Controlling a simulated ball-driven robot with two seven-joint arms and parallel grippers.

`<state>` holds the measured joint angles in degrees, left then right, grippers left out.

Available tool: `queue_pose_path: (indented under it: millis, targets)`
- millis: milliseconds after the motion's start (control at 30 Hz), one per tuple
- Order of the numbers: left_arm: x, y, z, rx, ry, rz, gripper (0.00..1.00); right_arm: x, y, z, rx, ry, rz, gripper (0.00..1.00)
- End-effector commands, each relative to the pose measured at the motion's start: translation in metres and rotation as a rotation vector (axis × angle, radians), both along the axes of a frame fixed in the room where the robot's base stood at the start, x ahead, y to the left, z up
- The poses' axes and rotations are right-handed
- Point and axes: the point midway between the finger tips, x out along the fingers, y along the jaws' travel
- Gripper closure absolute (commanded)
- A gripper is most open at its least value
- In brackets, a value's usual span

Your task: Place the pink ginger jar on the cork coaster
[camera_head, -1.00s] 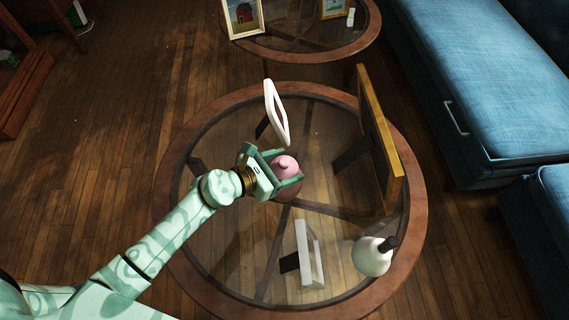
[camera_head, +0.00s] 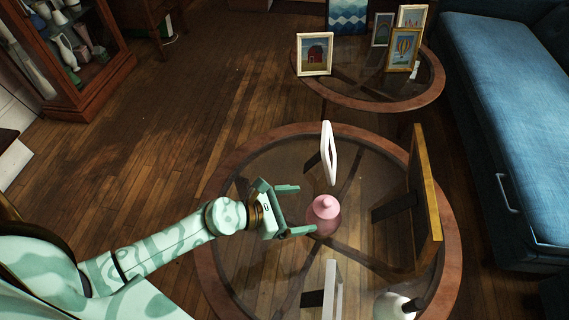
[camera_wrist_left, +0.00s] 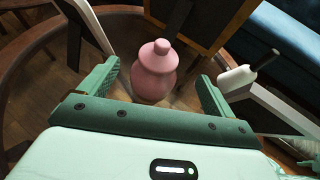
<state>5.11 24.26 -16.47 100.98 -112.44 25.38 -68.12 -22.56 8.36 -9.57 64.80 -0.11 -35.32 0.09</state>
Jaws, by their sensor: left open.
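The pink ginger jar (camera_head: 324,215) stands upright, lid on, on the round glass-topped table (camera_head: 240,158). In the left wrist view the jar (camera_wrist_left: 154,78) is straight ahead, beyond and between my finger lines. My left gripper (camera_head: 303,210) is open and empty, just left of the jar, its fingers pointing at it with a gap on both sides. I cannot make out a cork coaster in either view; whether anything lies under the jar is hidden.
A white frame (camera_head: 328,152) stands behind the jar, a large gold-edged frame (camera_head: 427,190) to its right, another white frame (camera_head: 333,290) in front. A white vase (camera_head: 392,306) is at the front right. A second table (camera_head: 350,101) holds pictures; a blue sofa (camera_head: 505,90) is at right.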

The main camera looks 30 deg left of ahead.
Motion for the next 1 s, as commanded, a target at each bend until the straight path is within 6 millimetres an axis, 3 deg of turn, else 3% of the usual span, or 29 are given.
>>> queue_pose_path:
  millis: [233,800,900,1000]
  targets:
    - [-0.021,0.016,0.011,0.0,0.0,-0.001,0.1,-0.022,-0.002,-0.003,0.007,0.016,-0.029,0.64]
    - [-0.022,0.018,0.011,-0.005,0.004,0.004,0.1,-0.024,-0.002,-0.003,0.008,0.016,-0.031,0.64]
    - [-0.025,0.023,0.011,-0.071,0.061,0.062,0.1,-0.022,-0.001,0.004,0.01,0.006,-0.038,0.64]
    - [-0.037,0.036,0.005,-0.26,0.22,0.233,0.1,-0.017,0.002,0.022,0.018,-0.02,-0.052,0.64]
